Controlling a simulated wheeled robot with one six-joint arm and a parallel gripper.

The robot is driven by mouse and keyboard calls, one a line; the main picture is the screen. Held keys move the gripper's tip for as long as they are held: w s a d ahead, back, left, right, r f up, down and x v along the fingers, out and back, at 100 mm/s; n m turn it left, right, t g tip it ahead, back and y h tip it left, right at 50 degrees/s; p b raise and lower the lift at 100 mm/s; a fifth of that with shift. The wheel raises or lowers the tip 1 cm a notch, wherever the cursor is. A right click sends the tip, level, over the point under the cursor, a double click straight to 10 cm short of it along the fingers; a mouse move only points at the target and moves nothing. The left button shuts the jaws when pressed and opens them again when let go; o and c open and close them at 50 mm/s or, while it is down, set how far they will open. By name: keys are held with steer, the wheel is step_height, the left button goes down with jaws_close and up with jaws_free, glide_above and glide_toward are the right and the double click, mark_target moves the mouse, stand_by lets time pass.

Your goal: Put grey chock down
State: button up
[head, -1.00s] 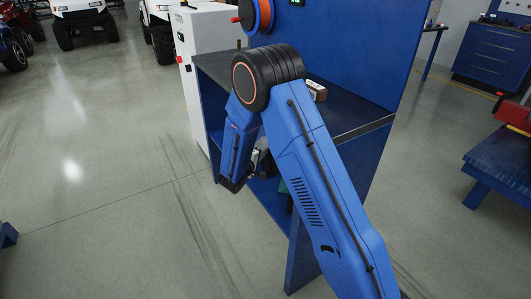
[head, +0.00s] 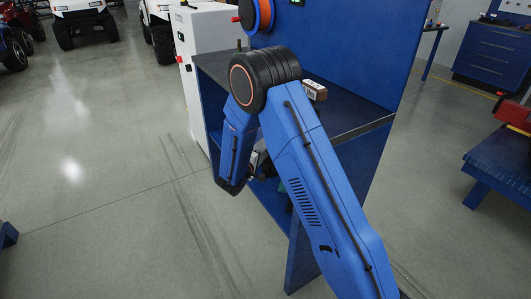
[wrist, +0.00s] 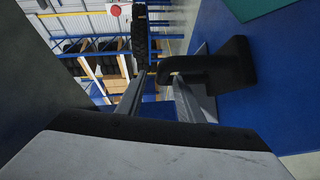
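My gripper is mostly hidden behind my blue arm in the head view, beside the open lower shelf of the blue bench (head: 268,196). A small pale and dark part shows near it there. In the wrist view, two dark grey finger-like bars of my gripper (wrist: 162,98) reach forward from the pale and black body at the bottom. A black bent piece with a flat base (wrist: 213,66) lies just to the right, against a blue surface. I cannot make out the grey chock for certain, nor whether the fingers grip anything.
The bench top (head: 350,108) carries a small brown and white box (head: 315,91). A white cabinet (head: 205,50) stands at its left end. A green mat edge (wrist: 257,6) shows at the wrist view's top right. The floor (head: 90,190) on the left is clear.

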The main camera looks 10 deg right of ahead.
steer(key=v, duration=1.1)
steer(key=shift+s, duration=0.2)
steer(key=shift+a, duration=0.2)
